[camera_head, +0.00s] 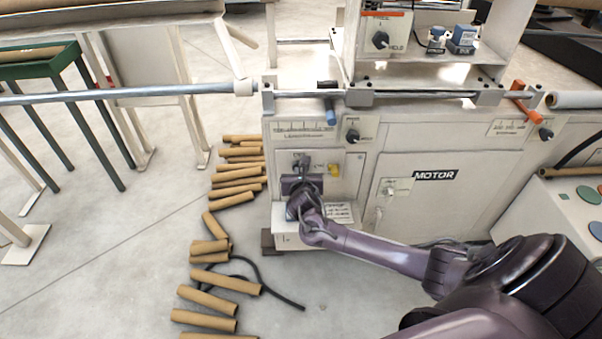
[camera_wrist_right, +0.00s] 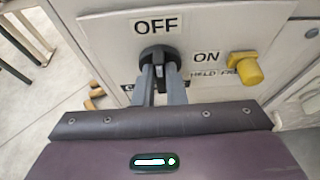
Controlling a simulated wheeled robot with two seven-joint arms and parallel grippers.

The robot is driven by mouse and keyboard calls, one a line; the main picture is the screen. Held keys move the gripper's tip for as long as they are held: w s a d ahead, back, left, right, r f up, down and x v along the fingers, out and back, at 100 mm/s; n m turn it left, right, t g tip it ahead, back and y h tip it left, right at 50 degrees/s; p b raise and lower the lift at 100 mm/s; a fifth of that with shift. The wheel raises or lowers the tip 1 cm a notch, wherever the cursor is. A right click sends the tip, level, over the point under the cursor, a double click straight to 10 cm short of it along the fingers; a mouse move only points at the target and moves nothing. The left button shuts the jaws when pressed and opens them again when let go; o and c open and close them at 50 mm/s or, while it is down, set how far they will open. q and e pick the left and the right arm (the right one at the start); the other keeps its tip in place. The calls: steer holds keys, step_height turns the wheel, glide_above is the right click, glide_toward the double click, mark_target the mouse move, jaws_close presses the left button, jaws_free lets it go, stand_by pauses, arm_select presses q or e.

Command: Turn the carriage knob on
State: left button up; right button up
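The carriage knob (camera_wrist_right: 158,58) is a black rotary knob on the pale machine panel, under an OFF label (camera_wrist_right: 157,26) and left of an ON label (camera_wrist_right: 206,58). Its ridge looks upright, toward OFF. A label below it is mostly hidden, with a C showing. My right gripper (camera_wrist_right: 160,82) has its two grey fingers close together, one on each side of the ridge, and looks shut on it. In the head view my right gripper (camera_head: 301,172) is at the lower left panel of the machine and largely hides the knob. My left gripper is not in view.
A yellow knob (camera_wrist_right: 245,68) sticks out right of the carriage knob. A MOTOR panel (camera_head: 436,175) with a switch stands to the right. A metal shaft (camera_head: 150,92) crosses above. Several cardboard tubes (camera_head: 236,173) and a dark cable lie on the floor at left.

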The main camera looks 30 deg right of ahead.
jaws_close()
